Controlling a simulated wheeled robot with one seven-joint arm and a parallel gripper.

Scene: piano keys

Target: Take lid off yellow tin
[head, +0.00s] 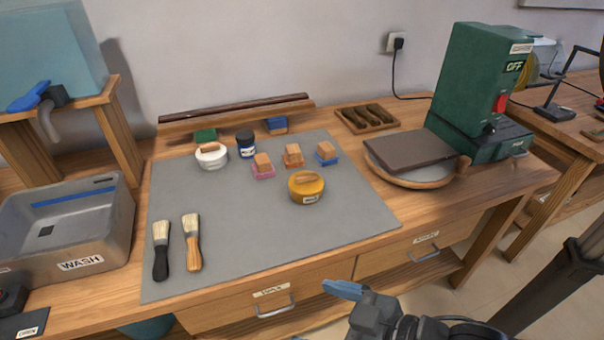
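The yellow tin (299,192) stands upright on the grey mat (240,245), right of its middle. Its round lid (308,180) is on and has a tan wooden handle on top. A small white label is on the tin's front right side, too small to read. My gripper (343,289) is at the bottom of the head view, in front of the bench's front edge and well apart from the tin. A blue fingertip shows, pointing left; whether the fingers are apart is not clear. Nothing is seen in it.
Two brushes (192,243) lie front left. A green machine (480,90) with a round plate stands right. The mat's front middle is clear.

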